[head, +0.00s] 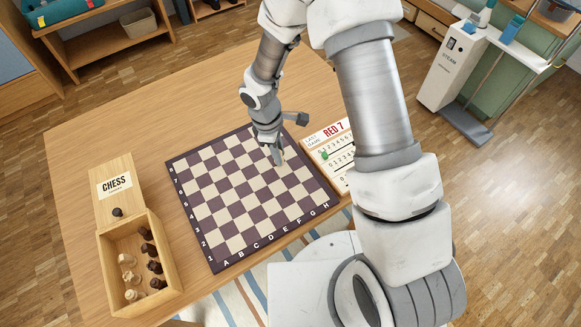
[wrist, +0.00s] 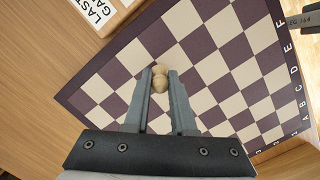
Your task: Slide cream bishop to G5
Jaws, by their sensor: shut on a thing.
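The purple-and-cream chessboard (head: 213,262) lies on the wooden table, letters A to H along its near edge and numbers up its left side. It fills much of the wrist view (wrist: 66,95). My gripper (head: 279,162) is down at the board's right part, around the upper-middle ranks. In the wrist view, my gripper (wrist: 161,72) is shut on the cream bishop (wrist: 160,83), whose rounded cream top shows between the fingertips. Its base is hidden, so I cannot tell which square it is over or whether it touches the board. In the head view the fingers hide the bishop.
A wooden box (head: 173,262) with several dark and cream pieces stands left of the board. A dark piece (head: 117,212) is by its CHESS label. A RED 7 score board (head: 341,166) lies close to the board's right edge. No other pieces show on the board.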

